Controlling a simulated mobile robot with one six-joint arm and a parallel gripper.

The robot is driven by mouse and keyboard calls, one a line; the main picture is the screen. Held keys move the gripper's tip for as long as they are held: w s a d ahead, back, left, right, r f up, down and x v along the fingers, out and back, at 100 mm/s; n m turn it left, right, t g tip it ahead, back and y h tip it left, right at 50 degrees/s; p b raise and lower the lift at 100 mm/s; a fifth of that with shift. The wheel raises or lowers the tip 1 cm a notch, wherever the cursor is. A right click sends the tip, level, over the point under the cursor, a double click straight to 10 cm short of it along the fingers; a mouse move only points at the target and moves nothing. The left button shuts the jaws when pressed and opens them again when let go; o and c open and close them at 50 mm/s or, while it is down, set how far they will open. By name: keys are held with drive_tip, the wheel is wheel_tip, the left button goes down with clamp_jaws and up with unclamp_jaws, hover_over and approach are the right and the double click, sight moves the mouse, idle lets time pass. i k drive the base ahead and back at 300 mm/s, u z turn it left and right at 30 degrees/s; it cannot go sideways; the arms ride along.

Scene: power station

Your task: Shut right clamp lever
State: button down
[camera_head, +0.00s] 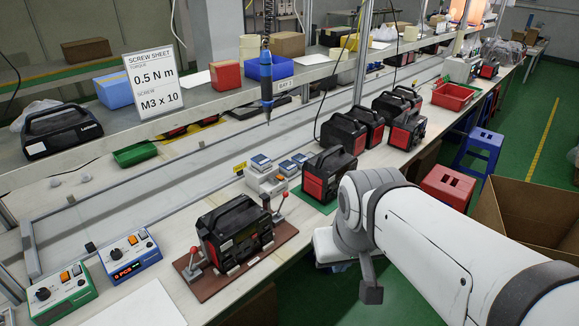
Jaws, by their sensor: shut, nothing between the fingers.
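The right clamp lever (281,205) has a red knob and stands up, leaning slightly right, at the right end of a brown fixture board (209,287). A black device with a handle (233,232) sits on the board. The left clamp lever (193,260), also red-knobbed, stands up at the board's other end. My gripper (371,291) appears as a dark grey piece hanging below my wrist, to the right of and apart from the right lever. It is shut and empty. Part of it is hidden by my arm.
A black-and-red device (328,177) stands behind the fixture, with several more farther along the bench. Grey blocks (265,182) sit nearby. A screwdriver (267,87) hangs above. Two control boxes (132,256) stand at left. A red stool (448,187) and cardboard box (530,222) are at right.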

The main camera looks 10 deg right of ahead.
sight(285, 194)
drive_tip(key=u, duration=0.05)
drive_tip(key=i, duration=1)
drive_tip(key=z, duration=0.1)
